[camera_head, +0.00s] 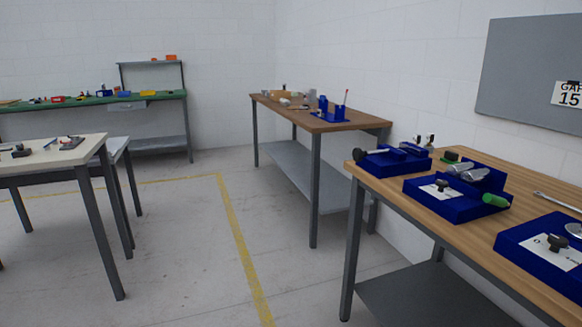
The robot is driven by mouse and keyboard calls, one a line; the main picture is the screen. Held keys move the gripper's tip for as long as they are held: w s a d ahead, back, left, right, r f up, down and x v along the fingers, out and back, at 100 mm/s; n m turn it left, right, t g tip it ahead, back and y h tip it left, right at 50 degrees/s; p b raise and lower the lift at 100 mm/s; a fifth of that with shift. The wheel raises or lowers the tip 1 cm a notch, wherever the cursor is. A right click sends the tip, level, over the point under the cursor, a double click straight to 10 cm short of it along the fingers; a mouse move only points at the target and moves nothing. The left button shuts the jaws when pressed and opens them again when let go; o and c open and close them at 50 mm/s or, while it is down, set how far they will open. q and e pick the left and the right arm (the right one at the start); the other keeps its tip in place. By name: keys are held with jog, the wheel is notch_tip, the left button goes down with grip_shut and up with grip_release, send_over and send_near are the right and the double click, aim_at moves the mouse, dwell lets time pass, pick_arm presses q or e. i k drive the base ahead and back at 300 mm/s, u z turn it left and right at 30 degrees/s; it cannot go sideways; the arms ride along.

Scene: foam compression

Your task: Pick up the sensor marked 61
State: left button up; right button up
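I cannot make out a marking 61 on anything in view, so I cannot tell which object is the sensor. On the wooden table (401,187) at the right are a far blue fixture (380,163), a middle blue fixture (452,208) and a near blue fixture (525,240). The middle and near ones each carry a white label and a dark knob (441,184). The label print is too small to read. The near fixture is cut off by the right edge. Neither of my grippers shows in the view.
Another wooden table (318,121) stands further back against the wall. A pale table (75,153) is at the left and a green-topped bench (165,97) at the back. A yellow line (240,245) crosses the open floor between them. A grey board (515,65) hangs at the right.

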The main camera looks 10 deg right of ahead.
aim_at(430, 136)
jog(key=u, duration=0.2)
jog(key=i, duration=2.25)
jog(key=z, duration=0.2)
jog(key=i, duration=2.1)
jog(key=z, duration=2.05)
jog(key=i, duration=1.15)
jog(key=z, duration=0.8)
